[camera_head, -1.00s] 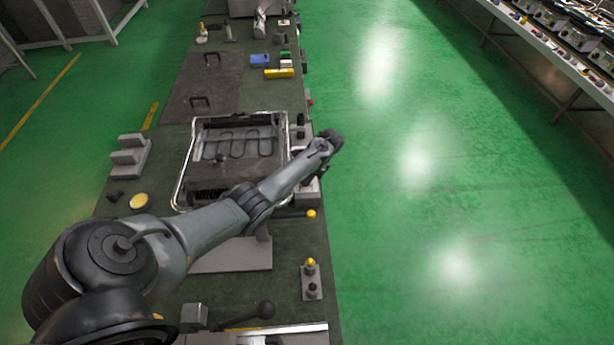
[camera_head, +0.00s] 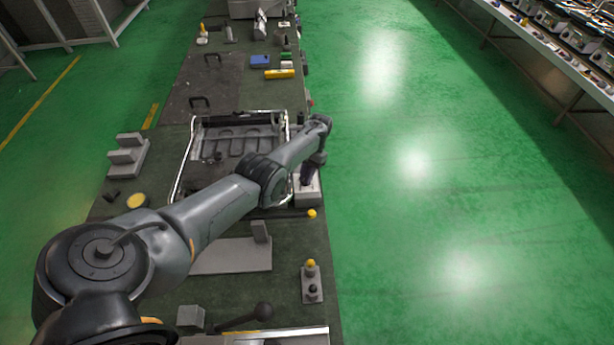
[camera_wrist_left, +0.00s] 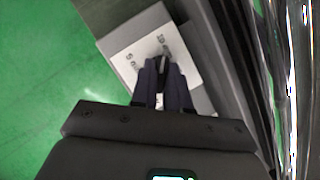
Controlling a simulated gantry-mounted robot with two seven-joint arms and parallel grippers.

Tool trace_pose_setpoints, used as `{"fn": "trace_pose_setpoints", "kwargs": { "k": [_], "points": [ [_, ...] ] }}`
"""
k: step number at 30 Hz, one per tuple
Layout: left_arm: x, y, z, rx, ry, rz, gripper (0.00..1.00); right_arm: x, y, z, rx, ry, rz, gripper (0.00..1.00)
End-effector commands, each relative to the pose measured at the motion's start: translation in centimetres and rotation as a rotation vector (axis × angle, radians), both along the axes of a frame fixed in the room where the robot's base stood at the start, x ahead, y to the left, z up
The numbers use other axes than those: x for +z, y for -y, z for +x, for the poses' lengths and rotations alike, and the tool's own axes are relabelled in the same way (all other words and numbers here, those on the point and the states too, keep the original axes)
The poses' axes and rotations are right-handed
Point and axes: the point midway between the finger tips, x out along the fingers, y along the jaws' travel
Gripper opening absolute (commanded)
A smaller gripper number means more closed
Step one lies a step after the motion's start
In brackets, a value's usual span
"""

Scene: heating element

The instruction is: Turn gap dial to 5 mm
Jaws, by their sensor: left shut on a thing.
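The gap dial's pale plate (camera_head: 308,196) sits on a box at the right edge of the bench. In the left wrist view the plate (camera_wrist_left: 128,55) shows small dark printed figures, too blurred to read surely. My left gripper (camera_head: 306,180) points down onto this plate. In the left wrist view the gripper (camera_wrist_left: 164,66) has its dark fingers close together around the dial's dark knob (camera_wrist_left: 164,50). The fingers hide most of the knob, and I cannot tell its exact setting. My right gripper is in neither view.
A metal-framed tray (camera_head: 183,165) with a looped element stands just left of the dial, partly under my left arm. A yellow-tipped lever (camera_head: 312,214) lies in front of the dial. Green floor is free to the right of the bench.

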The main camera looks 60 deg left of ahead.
Motion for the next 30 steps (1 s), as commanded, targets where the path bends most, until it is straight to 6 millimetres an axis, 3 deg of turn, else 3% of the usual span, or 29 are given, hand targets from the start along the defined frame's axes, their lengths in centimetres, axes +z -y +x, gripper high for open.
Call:
{"fn": "trace_pose_setpoints", "kwargs": {
  "k": [15, 30],
  "points": [
    [-0.50, -0.18, -0.36, 0.403, -0.002, 0.004, 0.00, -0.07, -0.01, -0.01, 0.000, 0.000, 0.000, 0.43],
    [-0.55, -0.23, -0.40, 0.519, -0.002, 0.005, 0.00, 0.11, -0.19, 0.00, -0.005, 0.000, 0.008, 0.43]
  ]
}}
